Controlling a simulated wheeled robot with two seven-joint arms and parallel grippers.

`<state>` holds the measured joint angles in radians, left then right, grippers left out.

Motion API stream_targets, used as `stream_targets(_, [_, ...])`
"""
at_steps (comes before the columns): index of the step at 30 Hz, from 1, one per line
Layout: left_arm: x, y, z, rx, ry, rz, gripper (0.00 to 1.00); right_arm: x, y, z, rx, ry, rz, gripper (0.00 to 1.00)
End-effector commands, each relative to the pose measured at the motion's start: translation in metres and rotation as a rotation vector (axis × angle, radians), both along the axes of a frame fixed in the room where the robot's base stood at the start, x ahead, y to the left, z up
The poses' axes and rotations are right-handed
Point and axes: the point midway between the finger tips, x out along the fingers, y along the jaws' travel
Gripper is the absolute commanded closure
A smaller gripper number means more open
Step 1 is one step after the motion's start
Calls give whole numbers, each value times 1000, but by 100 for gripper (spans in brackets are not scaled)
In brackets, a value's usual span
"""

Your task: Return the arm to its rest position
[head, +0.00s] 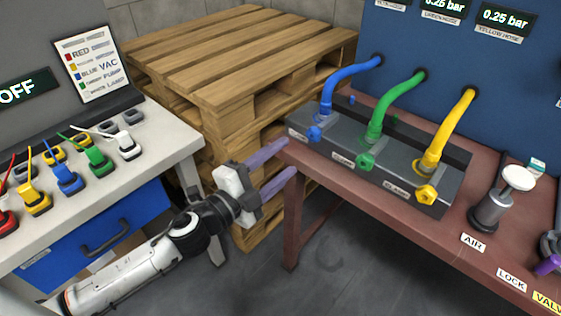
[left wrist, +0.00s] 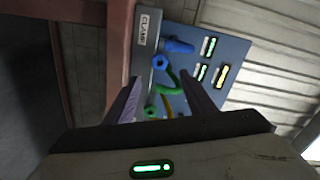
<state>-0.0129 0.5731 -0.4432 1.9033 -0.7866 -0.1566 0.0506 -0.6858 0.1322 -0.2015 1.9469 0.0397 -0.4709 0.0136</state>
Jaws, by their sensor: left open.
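My left arm comes in from the lower left in the head view. Its gripper (head: 275,168) is open and empty, with its two purple-grey fingers apart. The fingers point right toward the front left corner of the reddish-brown table (head: 296,160); whether they touch it I cannot tell. In the left wrist view the open fingers (left wrist: 158,98) frame the hose block and the blue panel beyond, with nothing between them. My right gripper does not show.
The grey hose block (head: 370,165) with blue, green and yellow hoses stands on the table, beside a round-topped plunger (head: 490,205). Stacked pallets (head: 240,60) stand behind. A white bench (head: 150,150) with colored plugs and a blue drawer (head: 100,235) is left. Open floor (head: 330,270) lies between.

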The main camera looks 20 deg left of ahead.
Motion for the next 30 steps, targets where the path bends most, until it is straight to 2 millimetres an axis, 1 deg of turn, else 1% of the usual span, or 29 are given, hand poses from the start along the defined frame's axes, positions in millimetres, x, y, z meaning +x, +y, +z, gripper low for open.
stream_targets(14, [-1,0,0,-3,3,1,50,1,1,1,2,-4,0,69])
stream_targets(16, [-4,0,-8,-31,28,11,50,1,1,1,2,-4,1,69])
stream_targets(17, [-8,1,-15,-56,53,21,50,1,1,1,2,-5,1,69])
stream_targets(20, [-28,4,-54,-200,196,89,50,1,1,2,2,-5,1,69])
stream_targets(21, [-41,6,-76,-277,276,129,50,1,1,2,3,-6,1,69])
stream_targets(23, [-65,8,-111,-400,404,198,50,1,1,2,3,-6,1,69])
stream_targets(24, [-83,10,-134,-477,491,248,50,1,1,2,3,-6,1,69])
stream_targets(26, [-112,10,-165,-588,613,320,50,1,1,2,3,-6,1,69])
stream_targets(27, [-132,10,-184,-656,689,367,50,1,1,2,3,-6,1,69])
stream_targets(29, [-161,8,-208,-745,792,432,50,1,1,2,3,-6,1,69])
stream_targets(30, [-178,6,-221,-797,851,471,50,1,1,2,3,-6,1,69])
